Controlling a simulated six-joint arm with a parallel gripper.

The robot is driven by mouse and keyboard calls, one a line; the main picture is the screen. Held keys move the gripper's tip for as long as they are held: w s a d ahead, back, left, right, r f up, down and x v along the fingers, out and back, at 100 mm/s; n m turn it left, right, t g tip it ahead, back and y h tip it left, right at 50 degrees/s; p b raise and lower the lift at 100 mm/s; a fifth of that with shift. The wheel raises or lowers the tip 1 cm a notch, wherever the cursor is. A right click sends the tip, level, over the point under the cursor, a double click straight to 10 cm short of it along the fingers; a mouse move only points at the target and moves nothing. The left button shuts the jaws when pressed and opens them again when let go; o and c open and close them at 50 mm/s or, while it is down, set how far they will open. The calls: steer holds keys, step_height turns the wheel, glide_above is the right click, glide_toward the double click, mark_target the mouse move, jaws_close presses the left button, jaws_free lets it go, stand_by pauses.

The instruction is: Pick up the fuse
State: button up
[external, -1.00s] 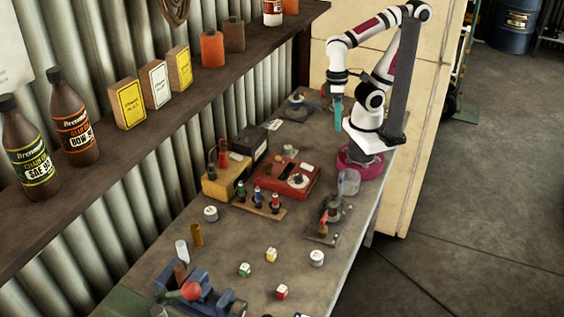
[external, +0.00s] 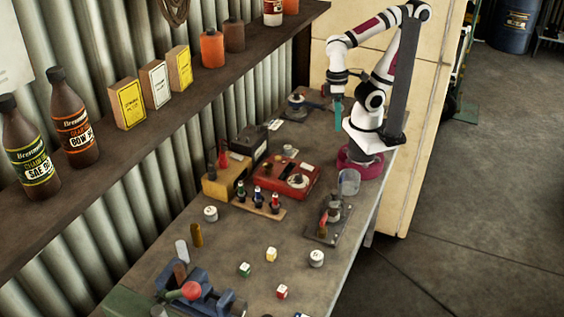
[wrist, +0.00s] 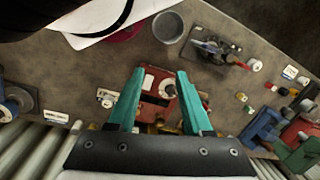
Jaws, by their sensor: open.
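I cannot say for certain which small item is the fuse. A brass-coloured cylinder (external: 196,236) and a pale cylinder (external: 182,250) stand at the left side of the bench in the external view. Several small coloured-top posts (external: 266,198) stand on a wooden strip. My gripper (external: 338,116) hangs above the far end of the bench, well apart from these items. In the wrist view its teal fingers (wrist: 160,72) are spread, with nothing held between them. A red box with a dial (wrist: 158,87) shows below, between the fingers.
The red box (external: 288,180) sits mid-bench beside a yellow box (external: 226,178). A cup (external: 349,181) stands near my base, with a lever device (external: 330,220) in front. A blue vice (external: 200,291) and small cubes (external: 271,254) are nearer. A shelf (external: 180,107) overhangs the left.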

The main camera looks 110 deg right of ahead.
steer(key=shift+o, duration=1.4)
steer(key=w+f+n+t+h, duration=0.1)
steer(key=w+f+n+t, duration=0.1)
steer(key=w, duration=0.5)
steer(key=w+f+n+t+h, duration=0.1)
steer(key=w+f+n+t, duration=0.15)
steer(key=w, duration=0.55)
steer(key=n+t+y, duration=0.3)
steer(key=n+y, duration=0.8)
steer(key=n, duration=0.1)
glide_toward(283, 286)
steer(key=x, duration=0.9)
steer(key=shift+w+a+f, duration=0.15)
steer(key=shift+f, duration=0.15)
